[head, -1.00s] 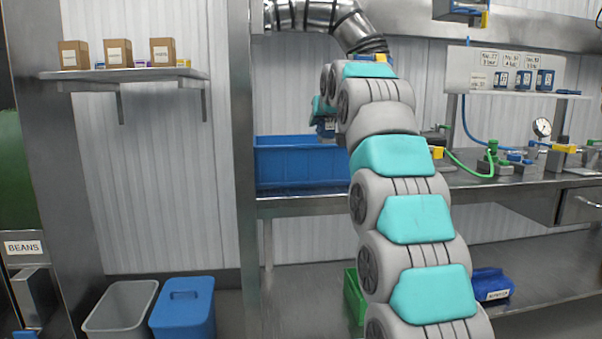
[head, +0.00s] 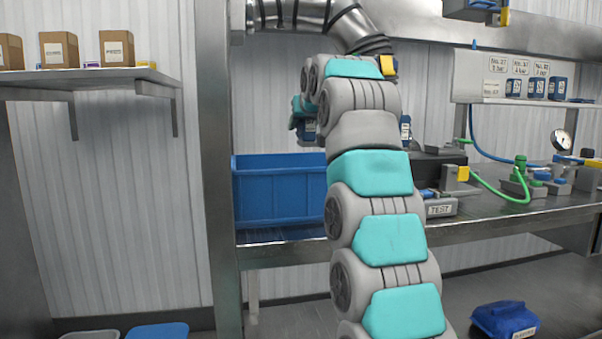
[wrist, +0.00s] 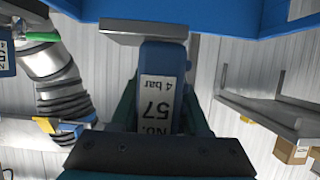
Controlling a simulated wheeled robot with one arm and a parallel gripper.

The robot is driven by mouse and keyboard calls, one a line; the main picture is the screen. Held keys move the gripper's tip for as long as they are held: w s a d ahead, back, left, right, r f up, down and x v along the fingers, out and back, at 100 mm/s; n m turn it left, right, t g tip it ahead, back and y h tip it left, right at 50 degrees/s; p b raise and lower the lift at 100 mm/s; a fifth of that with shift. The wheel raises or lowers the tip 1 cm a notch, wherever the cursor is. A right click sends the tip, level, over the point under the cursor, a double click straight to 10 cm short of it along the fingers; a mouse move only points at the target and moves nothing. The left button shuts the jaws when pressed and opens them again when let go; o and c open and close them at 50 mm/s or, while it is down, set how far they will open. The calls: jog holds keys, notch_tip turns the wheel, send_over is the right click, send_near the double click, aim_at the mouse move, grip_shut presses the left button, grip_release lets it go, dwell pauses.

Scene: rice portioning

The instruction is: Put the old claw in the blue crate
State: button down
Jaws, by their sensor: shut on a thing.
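My gripper (head: 303,118) is at the far end of my arm, high at the right end of the blue crate (head: 262,192). It is shut on the old claw (wrist: 163,85), a blue block with a white label reading "No. 57, 4 bar" in the wrist view. A grey metal plate (wrist: 125,28) shows at the claw's far end. In the wrist view, the blue crate (wrist: 225,14) fills the top edge, beyond the claw. In the head view my arm hides the crate's right end, and the crate's inside cannot be seen.
The crate stands on a metal bench (head: 470,228). A test fixture (head: 442,207) and a gauge (head: 561,139) are right of my arm. A rack with several labelled blue units (head: 536,87) is behind. A shelf with boxes (head: 117,48) is at left, and a duct (head: 330,15) above.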

aim_at(303, 142)
jog(key=shift+s+f+b, duration=0.1)
jog(key=shift+f+b, duration=1)
jog(key=shift+f, duration=1.1)
jog(key=shift+f+b, duration=0.15)
jog(key=shift+b, duration=0.2)
jog(key=shift+f+b, duration=0.35)
jog(key=shift+f, duration=1.35)
jog(key=shift+f+b, duration=0.35)
jog(key=shift+f, duration=0.25)
jog(key=shift+c, duration=2)
grip_release()
